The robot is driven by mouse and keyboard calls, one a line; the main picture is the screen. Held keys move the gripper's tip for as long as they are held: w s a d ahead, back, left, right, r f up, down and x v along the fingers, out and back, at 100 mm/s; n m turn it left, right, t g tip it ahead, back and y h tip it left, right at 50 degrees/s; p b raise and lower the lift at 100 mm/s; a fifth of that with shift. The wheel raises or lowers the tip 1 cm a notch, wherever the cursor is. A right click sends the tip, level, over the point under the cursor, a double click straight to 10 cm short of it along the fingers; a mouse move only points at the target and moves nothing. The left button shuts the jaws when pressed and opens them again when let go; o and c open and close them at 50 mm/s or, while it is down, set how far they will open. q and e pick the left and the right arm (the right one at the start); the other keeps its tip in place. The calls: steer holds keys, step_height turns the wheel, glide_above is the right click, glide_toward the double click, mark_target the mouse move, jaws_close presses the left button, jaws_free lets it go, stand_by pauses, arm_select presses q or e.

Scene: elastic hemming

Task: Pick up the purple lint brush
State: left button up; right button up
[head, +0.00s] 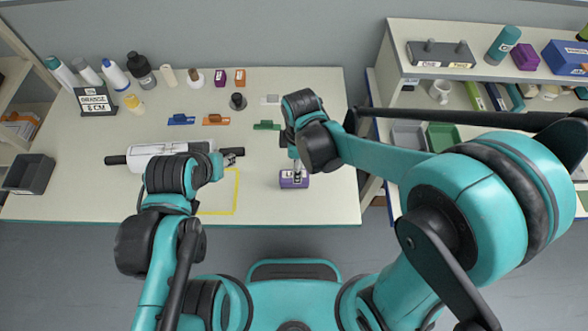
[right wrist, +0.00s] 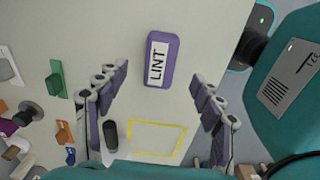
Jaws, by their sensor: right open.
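The purple lint brush (head: 291,183) lies on the table near its front edge, below my right arm. In the right wrist view its white LINT label faces up on the purple block (right wrist: 172,62). My right gripper (head: 297,166) is above the brush. In the right wrist view my right gripper (right wrist: 158,80) is open, with one finger on each side and the brush ahead between them, not touching. My left gripper (head: 232,155) is by the right end of the white roller-like object; its fingers are too small to judge.
A yellow outlined square (head: 236,192) lies left of the brush, partly hidden by my left arm. The white roller-like object (head: 150,152) has dark handles. Green (head: 265,125), orange (head: 215,120) and blue (head: 180,120) tools lie farther back. A shelf (head: 400,72) stands at right.

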steer(key=shift+a+f+n, duration=0.15)
steer(key=shift+a+n, duration=0.15)
steer(key=shift+n, duration=0.1)
steer(key=f+b, duration=0.2)
steer(key=f, duration=0.6)
steer(key=shift+a+b, duration=0.2)
steer(key=shift+b, duration=0.15)
steer(key=c, duration=1.3)
